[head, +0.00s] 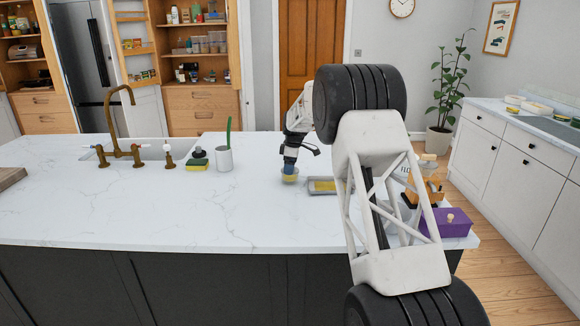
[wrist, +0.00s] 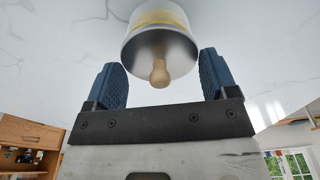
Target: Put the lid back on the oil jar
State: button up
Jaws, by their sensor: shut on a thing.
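My gripper (head: 289,167) points down over the counter, its blue fingers at a small pale jar (head: 289,179) with a yellowish tint. In the wrist view my gripper (wrist: 162,80) has its two blue fingers on either side of a round grey lid (wrist: 142,62) with a wooden knob between them. A pale cylindrical jar (wrist: 157,17) with a yellow band shows beyond the lid. The exact contact points, and whether the lid is fully seated on the jar, cannot be told.
A grey tray (head: 322,191) with something yellow lies just right of the jar. A white pot (head: 224,160) with a green stem and a sponge (head: 197,164) stand left, near the sink tap (head: 122,135). A purple box (head: 452,222) sits at the right end. The front counter is clear.

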dwell(0.8)
jog(key=o, duration=0.8)
jog(key=shift+r, duration=3.45)
grip_shut()
